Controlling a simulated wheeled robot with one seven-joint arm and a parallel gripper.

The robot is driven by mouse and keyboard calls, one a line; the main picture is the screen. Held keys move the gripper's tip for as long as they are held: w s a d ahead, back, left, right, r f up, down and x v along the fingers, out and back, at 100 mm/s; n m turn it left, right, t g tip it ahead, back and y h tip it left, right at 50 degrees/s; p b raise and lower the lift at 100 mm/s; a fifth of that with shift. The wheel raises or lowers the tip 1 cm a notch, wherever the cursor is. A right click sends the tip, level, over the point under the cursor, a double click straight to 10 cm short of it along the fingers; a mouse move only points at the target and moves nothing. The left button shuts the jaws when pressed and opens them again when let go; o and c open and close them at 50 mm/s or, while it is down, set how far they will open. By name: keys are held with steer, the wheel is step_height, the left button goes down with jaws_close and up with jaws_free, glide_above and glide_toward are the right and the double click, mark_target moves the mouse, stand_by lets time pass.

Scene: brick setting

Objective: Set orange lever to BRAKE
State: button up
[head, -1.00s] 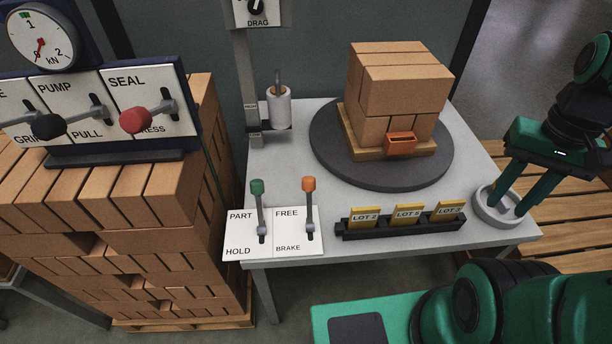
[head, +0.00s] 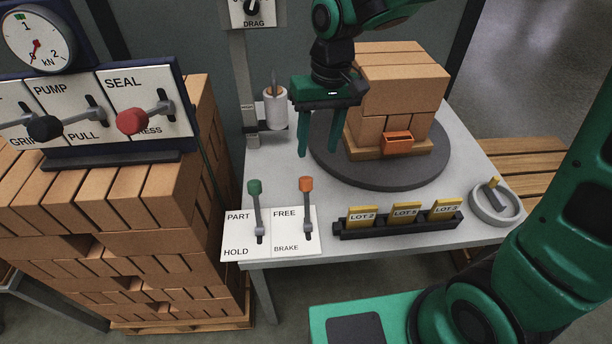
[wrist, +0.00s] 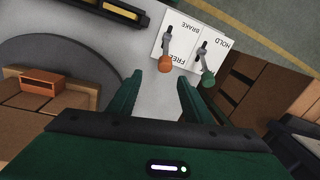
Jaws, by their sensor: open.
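The orange lever (head: 306,200) stands on a white plate (head: 291,243) at the table's front left, its knob up at the FREE end, with BRAKE printed below. The wrist view shows its orange knob (wrist: 165,63) beyond my fingertips, by the FREE label. The green lever (head: 256,205) stands just left of it on the PART/HOLD plate, also with its knob up. My gripper (head: 318,148) is open and empty, pointing down above the table behind the levers, apart from both. It also shows in the wrist view (wrist: 160,80).
A round dark turntable (head: 330,172) with stacked bricks (head: 400,75) is right of my gripper. A black rack (head: 395,227) with yellow LOT tags lies right of the levers. A round grey dish (head: 512,213) sits far right. A post with a white roll (head: 276,108) stands behind.

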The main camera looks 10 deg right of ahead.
mark_target(307, 179)
steer(key=f, duration=0.3)
steer(key=a+f, duration=0.1)
steer(key=f, duration=0.3)
steer(key=a+f, duration=0.1)
steer(key=f, duration=0.3)
steer(key=shift+s+a, duration=0.1)
steer(key=shift+a, duration=0.1)
jaws_close()
